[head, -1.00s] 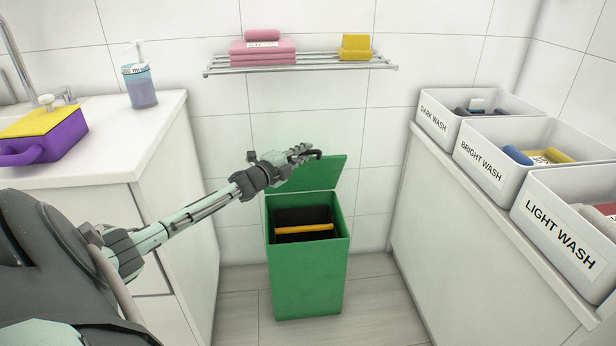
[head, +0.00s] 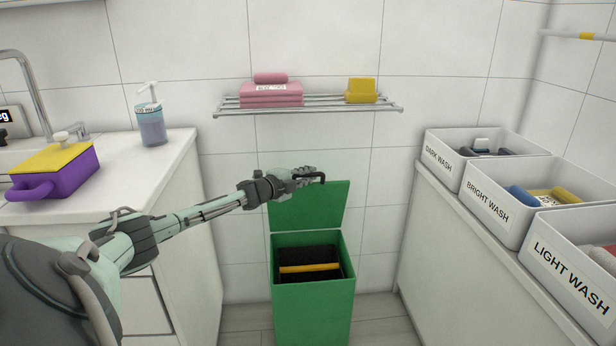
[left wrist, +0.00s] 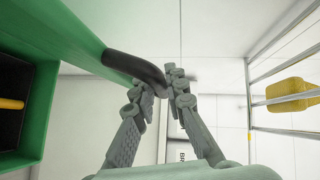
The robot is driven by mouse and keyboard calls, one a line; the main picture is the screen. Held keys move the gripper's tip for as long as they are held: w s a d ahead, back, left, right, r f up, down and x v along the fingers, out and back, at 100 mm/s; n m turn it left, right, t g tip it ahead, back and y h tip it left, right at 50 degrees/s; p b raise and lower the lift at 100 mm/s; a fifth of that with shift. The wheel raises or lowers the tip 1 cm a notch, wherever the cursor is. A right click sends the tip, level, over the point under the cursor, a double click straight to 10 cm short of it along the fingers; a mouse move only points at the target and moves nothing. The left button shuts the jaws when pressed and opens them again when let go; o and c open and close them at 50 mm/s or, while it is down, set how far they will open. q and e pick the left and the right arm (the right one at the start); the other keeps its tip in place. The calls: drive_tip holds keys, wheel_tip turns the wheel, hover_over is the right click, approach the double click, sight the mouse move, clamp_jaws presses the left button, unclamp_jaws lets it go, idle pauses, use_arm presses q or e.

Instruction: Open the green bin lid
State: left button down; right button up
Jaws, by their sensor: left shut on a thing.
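The green bin (head: 313,308) stands on the floor against the tiled wall, between the two counters. Its green lid (head: 320,212) is raised, standing up and leaning at the back of the bin. The bin's dark inside, with a yellow bar (head: 310,268) across it, is in view. My left gripper (head: 310,175) is at the lid's upper left, shut on the black lid handle (head: 322,177). In the left wrist view the fingers (left wrist: 165,95) close around the end of the black handle (left wrist: 135,68), next to the green lid (left wrist: 75,30). My right gripper is not in view.
A wire shelf (head: 320,108) with pink towels (head: 271,94) and a yellow item (head: 361,90) hangs above the bin. The left counter holds a soap bottle (head: 151,125) and a purple box (head: 52,175). Labelled grey laundry bins (head: 489,208) line the right counter.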

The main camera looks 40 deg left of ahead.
use_arm(q)
drive_tip(key=c, duration=1.5)
unclamp_jaws()
drive_tip(key=shift+d, duration=0.1)
drive_tip(key=shift+c, duration=0.2)
drive_tip(key=shift+s, duration=0.1)
drive_tip(key=shift+s, duration=0.3)
drive_tip(key=s+r, duration=0.2)
drive_tip(key=s, duration=0.9)
drive_tip(key=shift+d, duration=0.35)
drive_tip(key=shift+f, duration=0.15)
